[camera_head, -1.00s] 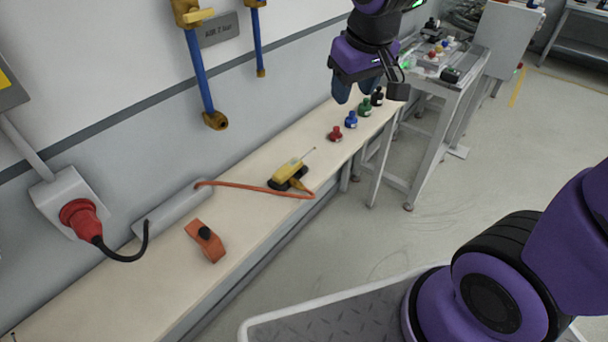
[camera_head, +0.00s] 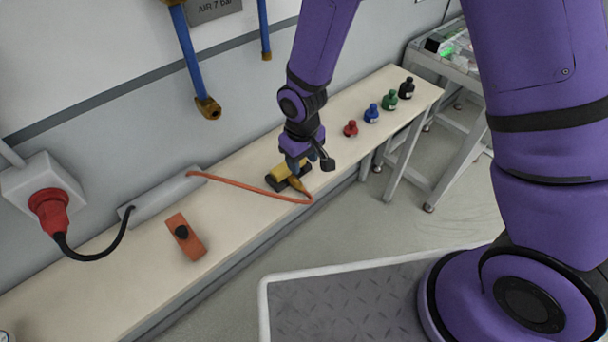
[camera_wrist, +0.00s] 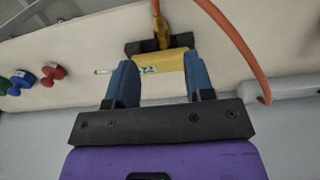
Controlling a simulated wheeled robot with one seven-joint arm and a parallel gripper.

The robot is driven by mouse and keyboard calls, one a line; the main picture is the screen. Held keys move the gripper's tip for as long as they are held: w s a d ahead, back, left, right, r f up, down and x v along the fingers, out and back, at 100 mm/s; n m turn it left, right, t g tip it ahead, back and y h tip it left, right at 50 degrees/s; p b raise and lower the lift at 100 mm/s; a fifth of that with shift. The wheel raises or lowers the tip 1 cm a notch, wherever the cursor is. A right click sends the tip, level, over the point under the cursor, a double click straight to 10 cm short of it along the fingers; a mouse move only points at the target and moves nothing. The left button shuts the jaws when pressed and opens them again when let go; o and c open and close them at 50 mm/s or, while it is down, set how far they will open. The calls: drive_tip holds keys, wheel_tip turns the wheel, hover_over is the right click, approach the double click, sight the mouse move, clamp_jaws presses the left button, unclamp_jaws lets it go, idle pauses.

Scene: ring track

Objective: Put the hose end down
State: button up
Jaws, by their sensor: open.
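A yellow tool (camera_head: 288,172) with a dark base lies on the bench. An orange line (camera_head: 245,186) runs to it from a grey box. My gripper (camera_head: 303,160) is low over the tool. In the wrist view my gripper (camera_wrist: 160,64) is open, its two blue fingers on either side of the yellow body (camera_wrist: 166,62). I cannot tell whether they touch it. The orange line (camera_wrist: 235,40) passes to the right there. A blue hose (camera_head: 187,55) hangs on the wall with a brass end (camera_head: 208,107). Nothing shows in my gripper's hold.
The bench (camera_head: 235,220) also bears the grey box (camera_head: 165,195), an orange block (camera_head: 186,237) with a black knob, and red (camera_head: 351,129), blue (camera_head: 372,114), green (camera_head: 390,100) and black (camera_head: 406,88) items. A red plug (camera_head: 50,210) sits at left. A metal table (camera_head: 440,100) stands at the right.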

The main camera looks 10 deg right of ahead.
sight(303, 188)
drive_tip(key=shift+w+d+f, duration=0.1)
drive_tip(key=shift+f, duration=2.95)
drive_tip(key=shift+w+f, duration=0.1)
drive_tip(key=shift+f, duration=2.9)
clamp_jaws()
drive_tip(key=shift+r, duration=0.15)
